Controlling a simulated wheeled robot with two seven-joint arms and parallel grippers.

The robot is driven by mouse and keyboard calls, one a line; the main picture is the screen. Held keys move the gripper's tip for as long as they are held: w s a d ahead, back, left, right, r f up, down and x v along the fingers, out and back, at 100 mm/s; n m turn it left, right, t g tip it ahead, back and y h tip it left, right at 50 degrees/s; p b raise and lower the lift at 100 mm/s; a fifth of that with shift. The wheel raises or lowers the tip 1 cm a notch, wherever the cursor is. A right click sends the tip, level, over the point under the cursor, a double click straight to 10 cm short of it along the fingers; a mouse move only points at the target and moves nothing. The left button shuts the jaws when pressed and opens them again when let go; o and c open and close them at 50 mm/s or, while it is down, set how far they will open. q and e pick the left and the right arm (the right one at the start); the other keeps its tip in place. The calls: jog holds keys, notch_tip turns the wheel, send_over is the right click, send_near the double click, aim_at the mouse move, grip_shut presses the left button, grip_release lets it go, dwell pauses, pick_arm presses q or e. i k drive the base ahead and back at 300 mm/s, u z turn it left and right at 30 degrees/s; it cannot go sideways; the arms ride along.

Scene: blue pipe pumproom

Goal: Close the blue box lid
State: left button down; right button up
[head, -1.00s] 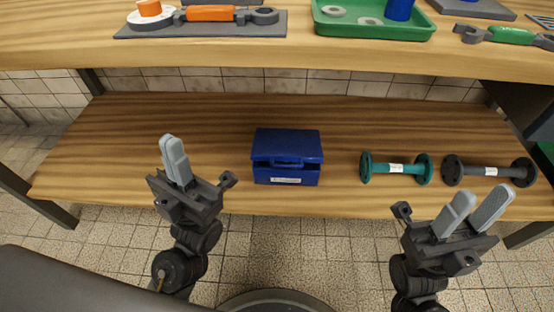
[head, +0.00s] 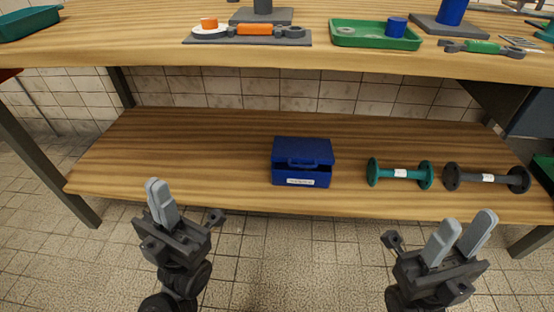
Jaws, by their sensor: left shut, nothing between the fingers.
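The blue box (head: 302,152) sits on the lower wooden shelf, near its middle, with its handle and a white label facing me. My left gripper (head: 161,201) is shut and empty, in front of the shelf edge, left of and apart from the box. My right gripper (head: 460,238) has its fingers apart and is empty, in front of the shelf, to the right of the box.
A teal flanged pipe (head: 400,173) and a dark flanged pipe (head: 487,178) lie on the lower shelf, right of the box. The upper bench (head: 130,50) overhangs the shelf and carries a green tray (head: 345,40) and tools. The shelf left of the box is clear.

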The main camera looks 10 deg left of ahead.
aim_at(290, 150)
jog(key=z, duration=0.15)
jog(key=i, duration=0.9)
jog(key=z, duration=0.2)
